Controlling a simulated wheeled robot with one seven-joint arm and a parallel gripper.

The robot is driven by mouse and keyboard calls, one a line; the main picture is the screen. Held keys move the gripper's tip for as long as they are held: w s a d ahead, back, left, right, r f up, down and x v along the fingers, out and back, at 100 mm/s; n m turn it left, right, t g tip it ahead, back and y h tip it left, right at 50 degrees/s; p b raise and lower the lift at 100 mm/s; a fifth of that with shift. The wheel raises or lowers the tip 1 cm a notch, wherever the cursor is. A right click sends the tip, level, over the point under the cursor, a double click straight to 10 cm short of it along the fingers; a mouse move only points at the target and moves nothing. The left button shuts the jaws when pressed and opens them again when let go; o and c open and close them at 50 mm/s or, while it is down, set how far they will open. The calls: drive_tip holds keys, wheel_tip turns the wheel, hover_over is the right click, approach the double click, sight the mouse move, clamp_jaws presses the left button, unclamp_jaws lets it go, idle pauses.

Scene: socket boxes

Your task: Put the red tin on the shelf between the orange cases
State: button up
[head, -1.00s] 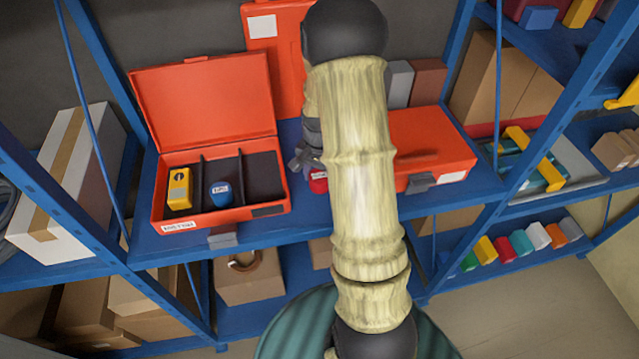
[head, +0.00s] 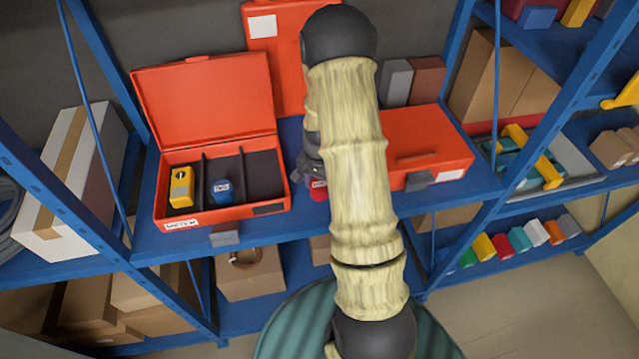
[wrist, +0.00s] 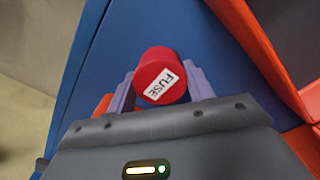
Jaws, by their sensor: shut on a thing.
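The red tin (wrist: 161,70) has a white label reading FUSE and sits between the two fingers of my gripper (wrist: 163,88), which is shut on it. In the head view a small part of the red tin (head: 318,191) shows left of my arm, over the blue shelf (head: 285,228). It is between the open orange case (head: 215,215) on the left and the closed orange case (head: 425,140) on the right. My arm hides most of the gripper and part of the closed case. I cannot tell whether the tin touches the shelf.
The open case holds a yellow block (head: 181,187) and a blue tin (head: 221,190); its right compartment looks empty. Another orange case (head: 275,60) stands upright behind. Grey and brown blocks (head: 427,80) stand at the back right. Blue posts frame both sides.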

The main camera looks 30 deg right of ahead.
sight(319, 184)
drive_tip(key=o, duration=1)
drive_tip(key=shift+f, duration=0.1)
drive_tip(key=shift+o, duration=0.2)
drive_tip(key=shift+r, duration=0.25)
wheel_tip(319, 184, up, 12)
drive_tip(key=b, duration=0.4)
drive_tip(key=s+a+n+t, duration=0.2)
drive_tip(key=s+a+n, duration=0.9)
drive_tip(key=s+a, duration=0.1)
drive_tip(key=shift+s+a+r+t, duration=0.2)
drive_tip(key=shift+a+r+t, duration=0.1)
drive_tip(key=shift+a, duration=0.55)
